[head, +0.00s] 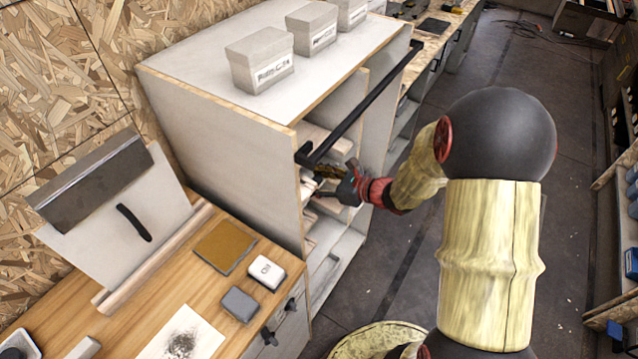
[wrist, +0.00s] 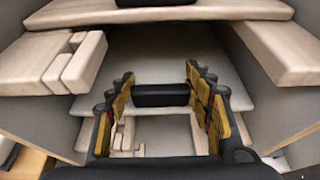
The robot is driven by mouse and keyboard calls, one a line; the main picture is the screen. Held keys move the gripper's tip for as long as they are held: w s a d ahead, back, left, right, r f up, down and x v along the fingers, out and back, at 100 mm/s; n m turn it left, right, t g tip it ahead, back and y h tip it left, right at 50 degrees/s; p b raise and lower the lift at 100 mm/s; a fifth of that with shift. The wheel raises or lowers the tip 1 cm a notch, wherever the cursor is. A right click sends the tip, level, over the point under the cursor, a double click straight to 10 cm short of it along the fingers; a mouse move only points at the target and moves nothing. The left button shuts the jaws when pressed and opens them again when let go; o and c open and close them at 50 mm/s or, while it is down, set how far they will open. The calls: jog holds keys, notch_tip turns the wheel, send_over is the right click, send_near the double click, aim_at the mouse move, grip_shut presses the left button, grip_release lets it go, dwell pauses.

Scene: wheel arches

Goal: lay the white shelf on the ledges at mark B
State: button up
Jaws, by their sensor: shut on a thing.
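The white shelf (wrist: 238,102) shows in the wrist view as a pale board between the cabinet's side walls, with a black handle (wrist: 160,95) near its front edge. My gripper (wrist: 160,88) has its yellow-padded fingers on either side of this handle and is shut on it. In the head view my gripper (head: 345,182) is at the open front of the white cabinet (head: 190,95). Pale ledges run along the left wall (wrist: 35,65) and right wall (wrist: 275,50); lower ones show under the shelf (wrist: 125,140). Whether the shelf touches a ledge is unclear. I cannot read mark B.
A black bar (head: 362,105) crosses the cabinet's upper front, close to my gripper. A wood-edged board (wrist: 160,14) lies above the opening. Boxes (head: 260,60) stand on the cabinet top. A workbench (head: 190,295) adjoins it at left; the floor at right is mostly clear.

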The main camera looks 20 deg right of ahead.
jog(key=shift+w+a, duration=0.95)
jog(key=shift+w, duration=0.3)
jog(key=shift+f+b, duration=1.7)
jog(key=shift+f, duration=0.05)
jog(key=o, duration=1.6)
jog(key=shift+c, duration=0.2)
jog(key=shift+f, duration=0.1)
jog(key=v, duration=1.2)
